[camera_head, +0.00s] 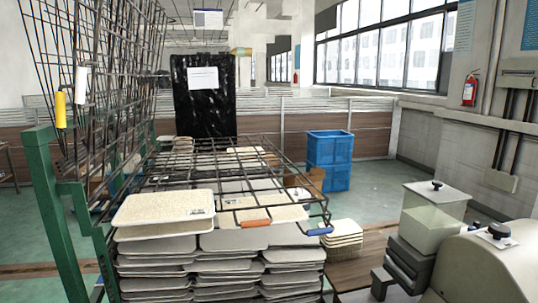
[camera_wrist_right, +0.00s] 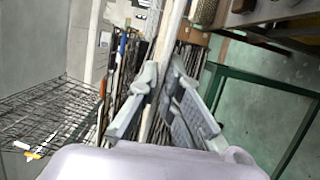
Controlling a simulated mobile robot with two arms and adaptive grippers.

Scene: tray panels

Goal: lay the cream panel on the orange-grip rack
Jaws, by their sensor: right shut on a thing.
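The orange-grip rack is a wire rack (camera_head: 215,147) lying level over the trolley's stacks, with an orange grip (camera_head: 254,223) on its front edge. A cream speckled panel (camera_head: 160,207) with a small label lies level at the front left in the head view. In the right wrist view, my right gripper (camera_wrist_right: 160,85) is shut on a pale panel, seen edge-on (camera_wrist_right: 172,35) as a narrow strip. I cannot tell whether this is the panel in the head view. Neither gripper shows in the head view.
Raised wire racks with yellow (camera_head: 60,109) and white (camera_head: 81,83) grips stand at the left by a green post (camera_head: 55,215). A blue grip (camera_head: 319,231) is right of the orange one.

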